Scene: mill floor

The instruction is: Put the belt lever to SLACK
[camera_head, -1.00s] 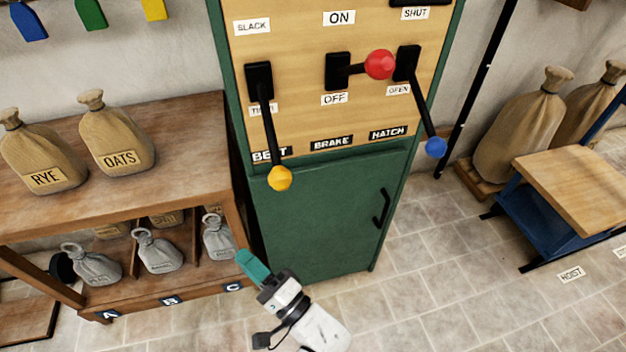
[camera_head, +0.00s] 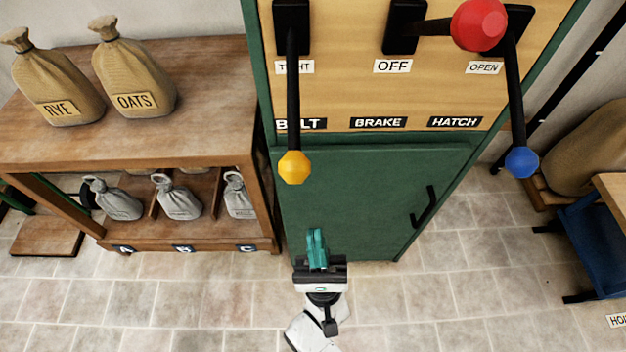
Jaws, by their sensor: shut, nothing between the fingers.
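The belt lever (camera_head: 293,105) is a black rod with a yellow knob (camera_head: 294,167), hanging down from its black mount on the wooden panel. It points down past the TIGHT label (camera_head: 294,67) and the BELT plate (camera_head: 300,124). The SLACK label is out of view above. My gripper (camera_head: 316,236) has teal fingers, shut and empty. In the picture it is below the yellow knob, in front of the green cabinet door, apart from the lever.
The brake lever's red knob (camera_head: 479,24) sticks out toward me at the right. The hatch lever's blue knob (camera_head: 521,162) hangs farther right. A wooden shelf (camera_head: 205,150) with sacks stands left of the green cabinet (camera_head: 370,190). Tiled floor is clear in front.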

